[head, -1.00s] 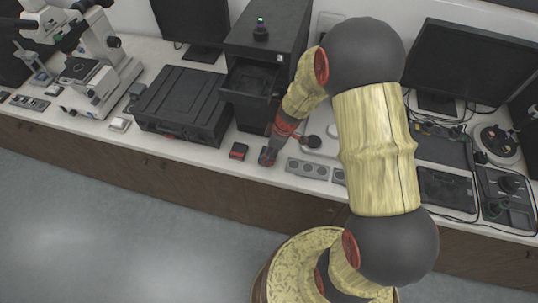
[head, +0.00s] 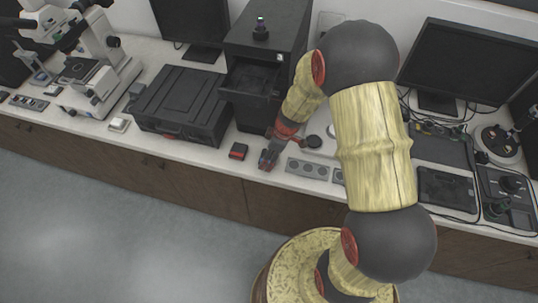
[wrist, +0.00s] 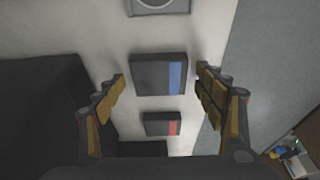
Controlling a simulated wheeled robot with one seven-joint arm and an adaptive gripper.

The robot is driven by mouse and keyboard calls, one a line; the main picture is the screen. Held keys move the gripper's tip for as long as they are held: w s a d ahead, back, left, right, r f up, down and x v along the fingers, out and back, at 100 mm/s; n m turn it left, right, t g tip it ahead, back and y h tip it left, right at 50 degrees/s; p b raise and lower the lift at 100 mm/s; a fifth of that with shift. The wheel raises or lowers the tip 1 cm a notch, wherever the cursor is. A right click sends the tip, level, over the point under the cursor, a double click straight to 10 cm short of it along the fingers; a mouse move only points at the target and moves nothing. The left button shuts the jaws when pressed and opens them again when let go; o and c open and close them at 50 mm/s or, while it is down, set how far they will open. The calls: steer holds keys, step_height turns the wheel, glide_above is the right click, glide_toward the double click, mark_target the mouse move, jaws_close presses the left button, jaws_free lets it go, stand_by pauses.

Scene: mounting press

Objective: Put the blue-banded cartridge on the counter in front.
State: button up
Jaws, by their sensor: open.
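The blue-banded cartridge (wrist: 158,75) is a dark block with a blue stripe on its right part. In the wrist view it lies flat over the pale counter (wrist: 105,36), between my two fingers, with a gap on each side. My gripper (wrist: 163,88) is open and does not touch it. In the head view my gripper (head: 268,160) points down at the counter's front strip, just left of the grey socket strip, and I cannot make out the blue-banded cartridge there.
A red-banded cartridge (head: 238,151) lies left of my gripper, and beside the blue one in the wrist view (wrist: 162,124). The grey socket strip (head: 307,169) is close on the right. The dark press (head: 262,60) stands behind, a black case (head: 180,103) to the left.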

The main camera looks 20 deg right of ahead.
steer(key=shift+r+p, duration=0.3)
steer(key=shift+r, duration=0.25)
steer(key=s+r+m+t+p, duration=0.1)
steer(key=s+r, duration=0.1)
steer(key=r, duration=0.8)
steer(key=s+r+m+p, duration=0.1)
steer(key=s+r, duration=0.1)
steer(key=r, duration=0.9)
steer(key=s+a+r+m+t+h, duration=0.1)
steer(key=s+r+m, duration=0.7)
steer(key=s+r, duration=0.8)
steer(key=shift+s+a+r+m+t+h+b, duration=0.2)
steer(key=shift+s+r+m+t+h+b, duration=0.15)
steer(key=shift+s+t+h, duration=0.45)
steer(key=shift+w+f, duration=0.15)
